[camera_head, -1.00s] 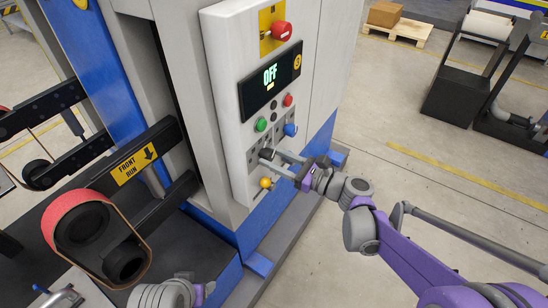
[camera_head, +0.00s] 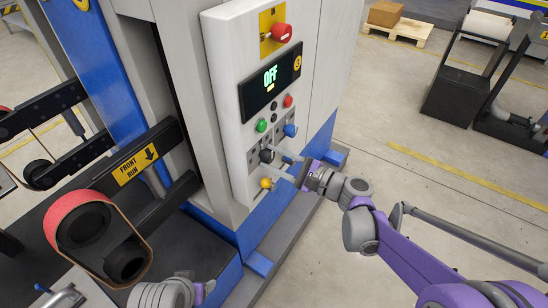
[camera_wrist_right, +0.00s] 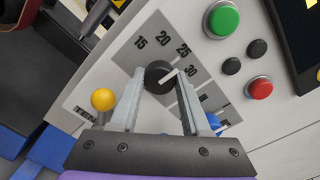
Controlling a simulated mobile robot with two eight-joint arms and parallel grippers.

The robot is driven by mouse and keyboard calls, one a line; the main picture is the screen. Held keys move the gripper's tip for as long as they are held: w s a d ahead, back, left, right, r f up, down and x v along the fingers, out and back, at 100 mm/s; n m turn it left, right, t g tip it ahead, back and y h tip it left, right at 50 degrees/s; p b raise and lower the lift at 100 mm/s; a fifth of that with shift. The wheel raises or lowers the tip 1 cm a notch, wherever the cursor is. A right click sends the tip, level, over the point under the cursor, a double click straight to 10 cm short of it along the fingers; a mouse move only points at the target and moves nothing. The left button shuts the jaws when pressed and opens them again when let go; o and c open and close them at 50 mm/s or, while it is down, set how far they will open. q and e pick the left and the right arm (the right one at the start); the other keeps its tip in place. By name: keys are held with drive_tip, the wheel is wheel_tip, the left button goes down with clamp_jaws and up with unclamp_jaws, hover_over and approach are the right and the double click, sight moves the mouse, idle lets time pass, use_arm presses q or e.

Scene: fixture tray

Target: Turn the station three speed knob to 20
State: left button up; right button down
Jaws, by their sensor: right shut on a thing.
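The speed knob (camera_wrist_right: 158,77) is a round black knob with a white pointer line, on a grey dial plate marked 15, 20, 25 and 30. In the wrist view its pointer faces right and slightly up, roughly toward the 25 to 30 side. It also shows on the control panel in the head view (camera_head: 267,156). My right gripper (camera_wrist_right: 161,74) is shut on the knob, one finger on each side; it reaches the panel from the right in the head view (camera_head: 277,160). The display (camera_head: 270,80) reads OFF. Only part of my left arm shows at the bottom; its gripper is out of view.
A yellow ball knob (camera_head: 265,183) sits just below the speed knob, and a blue knob (camera_head: 290,130) above right. Green (camera_head: 261,125) and red (camera_head: 288,101) buttons are close above. A red mushroom button (camera_head: 282,33) tops the panel. The belt roller (camera_head: 85,220) stands at left.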

drive_tip(key=n, duration=0.4)
drive_tip(key=shift+n+p, duration=0.35)
drive_tip(key=shift+n, duration=1.65)
drive_tip(key=shift+c, duration=1.8)
unclamp_jaws()
drive_tip(key=v, duration=1.1)
drive_tip(key=shift+s+a, duration=0.1)
drive_tip(key=shift+a, duration=0.1)
